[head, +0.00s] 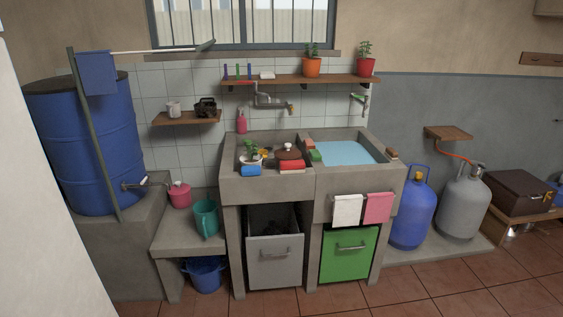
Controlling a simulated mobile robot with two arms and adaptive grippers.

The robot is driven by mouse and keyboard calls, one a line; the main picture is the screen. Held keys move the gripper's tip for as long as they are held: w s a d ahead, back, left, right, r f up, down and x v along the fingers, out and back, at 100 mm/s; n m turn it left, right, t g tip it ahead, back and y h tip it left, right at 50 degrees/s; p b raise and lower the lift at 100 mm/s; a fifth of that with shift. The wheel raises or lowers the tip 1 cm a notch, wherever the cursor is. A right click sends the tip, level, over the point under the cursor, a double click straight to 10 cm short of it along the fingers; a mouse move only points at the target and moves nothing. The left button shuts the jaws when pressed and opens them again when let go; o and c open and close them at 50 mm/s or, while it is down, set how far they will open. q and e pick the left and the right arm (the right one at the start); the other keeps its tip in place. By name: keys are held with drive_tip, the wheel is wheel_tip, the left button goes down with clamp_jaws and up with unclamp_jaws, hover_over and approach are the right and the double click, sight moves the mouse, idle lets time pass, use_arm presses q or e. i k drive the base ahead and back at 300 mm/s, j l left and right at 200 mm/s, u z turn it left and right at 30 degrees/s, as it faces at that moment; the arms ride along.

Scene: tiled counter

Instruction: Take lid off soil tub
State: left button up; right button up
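A round brown lid with a pale knob (289,154) sits in the left part of the concrete sink, behind a red block-like item (292,165). It looks like the soil tub's lid. The tub under it is mostly hidden, so I cannot tell how the lid sits on it. A potted plant in a pale bowl (251,160) stands just left of the lid. Neither of my grippers is in view.
The concrete sink (345,178) has a water-filled basin (340,152) on the right. A blue item (251,171) lies on its front left edge. A tap (270,101) hangs above the left basin. The tiled floor (480,280) is clear at the right.

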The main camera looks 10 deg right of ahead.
sight(287, 152)
drive_tip(key=i+l, duration=0.2)
drive_tip(key=i, duration=0.35)
drive_tip(key=i+l, duration=0.2)
drive_tip(key=i, duration=0.3)
